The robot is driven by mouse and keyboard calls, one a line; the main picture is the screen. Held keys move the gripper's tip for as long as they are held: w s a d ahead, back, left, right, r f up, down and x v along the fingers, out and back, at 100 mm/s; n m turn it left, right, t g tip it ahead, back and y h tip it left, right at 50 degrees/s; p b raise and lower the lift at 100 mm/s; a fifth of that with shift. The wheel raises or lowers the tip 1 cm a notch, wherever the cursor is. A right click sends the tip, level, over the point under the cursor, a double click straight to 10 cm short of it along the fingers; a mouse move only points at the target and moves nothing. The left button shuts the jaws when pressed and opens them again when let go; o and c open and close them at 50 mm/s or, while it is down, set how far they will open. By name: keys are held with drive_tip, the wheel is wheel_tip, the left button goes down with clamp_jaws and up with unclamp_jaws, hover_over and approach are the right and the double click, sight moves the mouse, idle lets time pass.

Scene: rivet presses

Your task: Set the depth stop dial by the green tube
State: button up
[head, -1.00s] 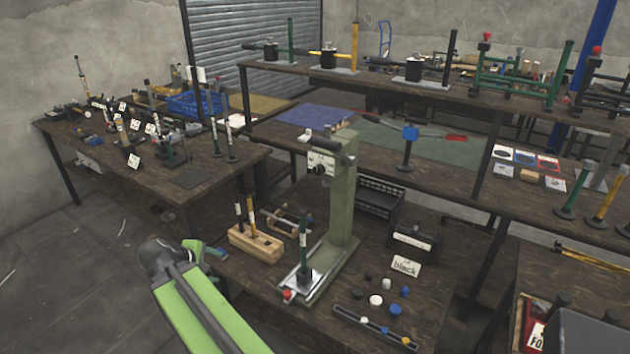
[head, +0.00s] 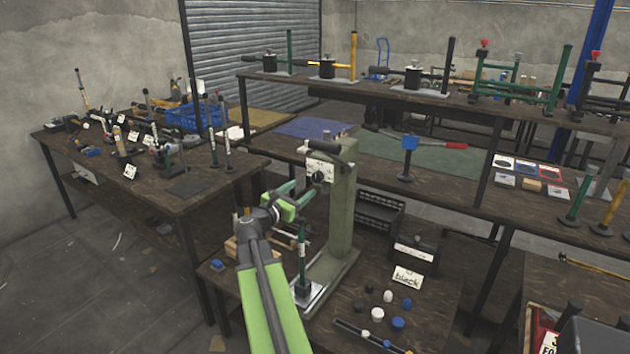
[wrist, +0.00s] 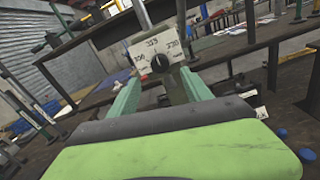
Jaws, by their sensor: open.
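The depth stop dial (head: 318,177) is a black round knob on a white plate with printed numbers, on the upper front of the grey-green press (head: 343,210). In the wrist view the dial (wrist: 160,63) is straight ahead, just beyond my fingertips; the numbers around it are small and tilted. My gripper (wrist: 160,80) is open, its two green fingers spread on either side below the dial, apart from it and empty. The green tube (head: 303,250) stands upright on the press's base plate, below my gripper and partly behind my arm.
A card reading "black" (head: 407,276) lies right of the press, with several small caps (head: 388,296) in front of it. A wooden block (head: 232,250) is partly hidden behind my arm. A black crate (head: 380,205) stands behind the press. Shelves rise behind.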

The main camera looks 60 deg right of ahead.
sight(316, 178)
drive_tip(key=d, duration=0.8)
drive_tip(key=shift+d, duration=0.4)
